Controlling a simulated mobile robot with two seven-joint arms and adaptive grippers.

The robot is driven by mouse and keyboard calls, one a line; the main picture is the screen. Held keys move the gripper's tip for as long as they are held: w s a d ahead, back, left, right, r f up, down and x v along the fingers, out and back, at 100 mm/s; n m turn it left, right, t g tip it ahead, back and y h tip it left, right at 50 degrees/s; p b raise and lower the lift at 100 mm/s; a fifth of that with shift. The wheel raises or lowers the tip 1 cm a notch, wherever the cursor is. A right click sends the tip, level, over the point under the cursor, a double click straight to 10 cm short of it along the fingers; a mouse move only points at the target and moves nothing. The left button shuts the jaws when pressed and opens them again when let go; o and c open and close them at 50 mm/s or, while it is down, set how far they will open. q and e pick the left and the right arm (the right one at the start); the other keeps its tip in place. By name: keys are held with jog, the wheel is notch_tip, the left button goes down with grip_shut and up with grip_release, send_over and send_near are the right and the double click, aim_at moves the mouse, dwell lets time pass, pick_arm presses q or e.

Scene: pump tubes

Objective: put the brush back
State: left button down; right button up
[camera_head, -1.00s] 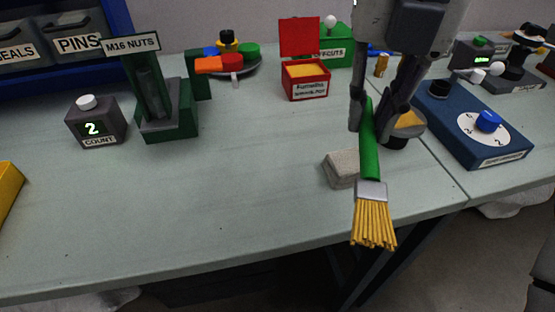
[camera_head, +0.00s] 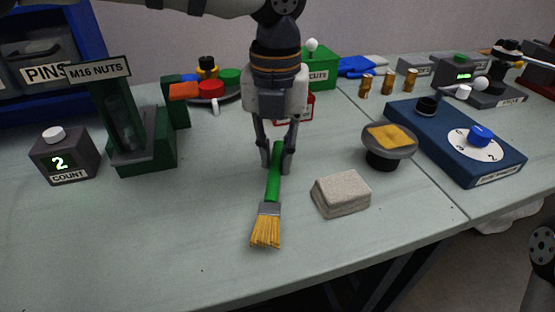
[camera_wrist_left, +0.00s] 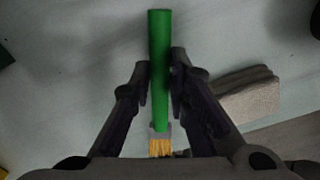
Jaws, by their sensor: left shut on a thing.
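The brush (camera_head: 272,187) has a green handle, a grey metal band and yellow bristles. My left gripper (camera_head: 276,168) is shut on its handle, coming down from above at the middle of the table. The bristles point toward the table's front edge. I cannot tell whether the brush touches the table. In the left wrist view the green handle of the brush (camera_wrist_left: 160,50) runs between the two fingers of the left gripper (camera_wrist_left: 160,78), with the bristles at the bottom.
A beige block (camera_head: 341,193) lies just right of the brush. Behind it stands a round holder with a yellow pad (camera_head: 390,137). A blue dial box (camera_head: 455,140) is at right. The M16 nuts dispenser (camera_head: 125,120) and counter (camera_head: 64,155) are at left. The front-left tabletop is clear.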

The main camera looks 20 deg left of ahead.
pick_arm(q)
jog(key=shift+f, duration=0.9)
jog(key=shift+r, duration=0.1)
pick_arm(e)
jog(key=shift+s+f, duration=0.1)
jog(key=shift+s, duration=0.05)
pick_arm(q)
jog(key=c, duration=1.5)
grip_release()
jog(key=shift+c, duration=0.2)
jog(key=shift+r, duration=0.1)
notch_tip(320, 180, up, 12)
jog(key=p, duration=0.1)
pick_arm(e)
jog(key=shift+w+r, duration=0.8)
